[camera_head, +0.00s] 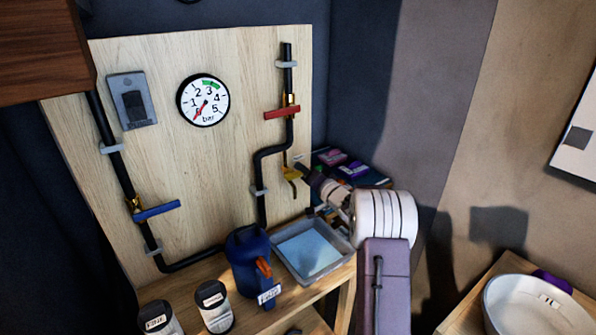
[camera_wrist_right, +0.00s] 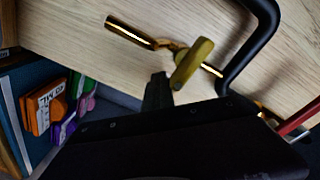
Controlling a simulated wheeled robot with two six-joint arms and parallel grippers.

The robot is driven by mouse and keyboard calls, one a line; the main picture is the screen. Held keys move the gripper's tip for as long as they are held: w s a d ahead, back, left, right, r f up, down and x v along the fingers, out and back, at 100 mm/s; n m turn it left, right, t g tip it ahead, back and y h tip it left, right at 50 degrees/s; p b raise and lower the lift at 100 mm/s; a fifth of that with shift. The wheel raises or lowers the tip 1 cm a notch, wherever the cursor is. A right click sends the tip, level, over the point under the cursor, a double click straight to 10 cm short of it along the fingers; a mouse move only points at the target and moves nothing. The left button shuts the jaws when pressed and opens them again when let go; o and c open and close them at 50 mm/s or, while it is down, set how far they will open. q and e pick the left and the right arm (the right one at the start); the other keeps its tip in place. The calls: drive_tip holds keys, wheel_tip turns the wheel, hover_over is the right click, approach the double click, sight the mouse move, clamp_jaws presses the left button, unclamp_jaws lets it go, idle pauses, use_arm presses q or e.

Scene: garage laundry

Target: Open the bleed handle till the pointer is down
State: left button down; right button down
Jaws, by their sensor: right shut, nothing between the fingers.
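The yellow bleed handle (camera_head: 291,173) is on a small brass valve low on the black pipe, at the right of the wooden board. In the right wrist view the bleed handle (camera_wrist_right: 193,64) lies slanted across the brass fitting. My right gripper (camera_head: 303,163) is shut and empty close by the handle. In the wrist view its fingertips (camera_wrist_right: 158,92) are just left of the handle's lower end; I cannot tell whether they touch. The round gauge (camera_head: 203,100) has its red pointer towards the lower left, near 0. My left gripper is out of view.
A red handle (camera_head: 282,113) is above on the same pipe, and a blue handle (camera_head: 156,211) on the left pipe. A grey tray (camera_head: 343,256) and a dark blue jug (camera_head: 243,258) stand below. Coloured boxes (camera_head: 352,170) stand behind my right arm.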

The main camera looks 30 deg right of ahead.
drive_tip(key=shift+w+a+n+y, duration=0.1)
drive_tip(key=shift+a+n+y, duration=0.2)
drive_tip(key=shift+a, duration=0.65)
drive_tip(key=c, duration=1.5)
unclamp_jaws()
drive_tip(key=shift+c, duration=0.2)
drive_tip(key=shift+s+d+r+b, duration=0.1)
drive_tip(key=shift+s+d+b, duration=0.4)
drive_tip(key=shift+s, duration=0.1)
drive_tip(key=shift+o, duration=0.3)
drive_tip(key=s+b, duration=0.3)
drive_tip(key=s, duration=0.1)
drive_tip(key=shift+a+b, duration=0.3)
drive_tip(key=s+r+b, duration=0.1)
drive_tip(key=s+b, duration=0.5)
drive_tip(key=shift+s+d, duration=0.15)
drive_tip(key=shift+d, duration=0.25)
